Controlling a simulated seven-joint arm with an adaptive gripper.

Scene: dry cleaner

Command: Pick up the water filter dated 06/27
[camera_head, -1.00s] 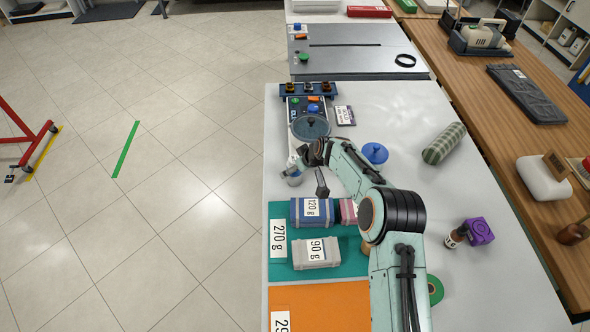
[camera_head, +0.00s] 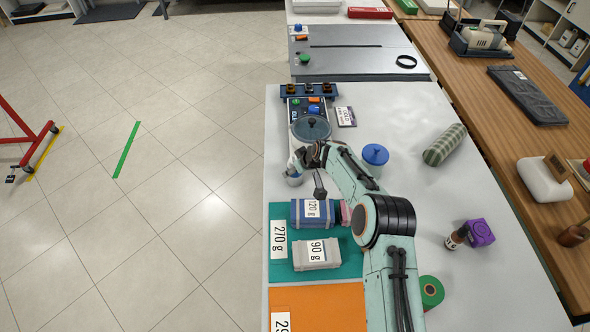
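No date 06/27 can be read in this view, so I cannot tell which thing is the water filter. A small pale grey cylindrical thing (camera_head: 294,180) stands at the left side of the white table, partly covered by my gripper (camera_head: 306,174). My gripper is low over the table, just right of and above this thing in the picture. Its dark finger parts show, but they are too small to tell whether they are open or touch it.
A device with a round grey lid (camera_head: 311,128) lies beyond my gripper. A blue lidded jar (camera_head: 375,155) and a green checked roll (camera_head: 444,145) are to the right. Nearer are a blue 120 g pack (camera_head: 297,213), a grey 90 g pack (camera_head: 316,255) and a purple box (camera_head: 480,232).

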